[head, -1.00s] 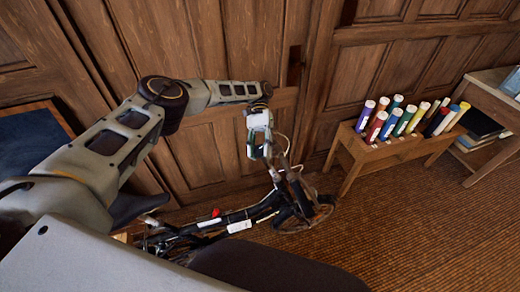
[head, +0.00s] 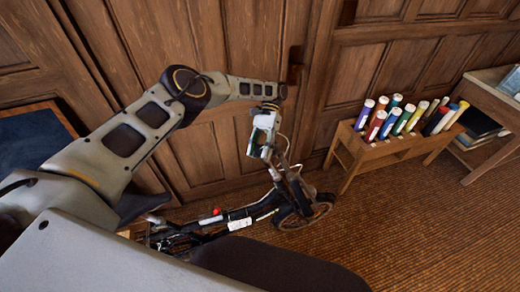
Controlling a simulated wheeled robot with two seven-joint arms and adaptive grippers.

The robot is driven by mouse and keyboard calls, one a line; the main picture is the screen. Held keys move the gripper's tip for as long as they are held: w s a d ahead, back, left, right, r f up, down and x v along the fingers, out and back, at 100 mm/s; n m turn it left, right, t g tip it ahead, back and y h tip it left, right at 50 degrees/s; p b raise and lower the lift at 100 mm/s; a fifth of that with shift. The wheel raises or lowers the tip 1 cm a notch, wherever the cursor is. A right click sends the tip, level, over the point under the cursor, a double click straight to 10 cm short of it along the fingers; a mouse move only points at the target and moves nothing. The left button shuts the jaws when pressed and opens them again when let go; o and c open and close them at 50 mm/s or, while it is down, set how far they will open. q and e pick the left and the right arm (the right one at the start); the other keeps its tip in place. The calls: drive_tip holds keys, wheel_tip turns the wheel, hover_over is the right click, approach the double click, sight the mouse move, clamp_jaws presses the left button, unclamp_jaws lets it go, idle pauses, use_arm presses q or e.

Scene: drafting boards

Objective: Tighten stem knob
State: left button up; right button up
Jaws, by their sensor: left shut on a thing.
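A black folding scooter or bike (head: 240,217) stands low along the wooden wall, with a wheel (head: 318,211) at its right end. Its stem (head: 291,178) rises from near that wheel toward my left gripper. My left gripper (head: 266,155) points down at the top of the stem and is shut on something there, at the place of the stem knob. The fingers hide the knob, so its shape and how far it is turned cannot be seen. My right gripper is out of view.
A wooden rack (head: 345,165) with several coloured tubes stands to the right. Farther right is a wooden desk (head: 492,103) with books beneath. Panelled wall (head: 215,160) is close behind the arm. Brown floor (head: 400,240) at the front right is clear.

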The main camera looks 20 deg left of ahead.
sight(260, 150)
use_arm(q)
drive_tip(key=shift+m+y, duration=0.3)
drive_tip(key=shift+y, duration=0.2)
drive_tip(key=o, duration=1)
drive_tip(key=shift+r, duration=4.95)
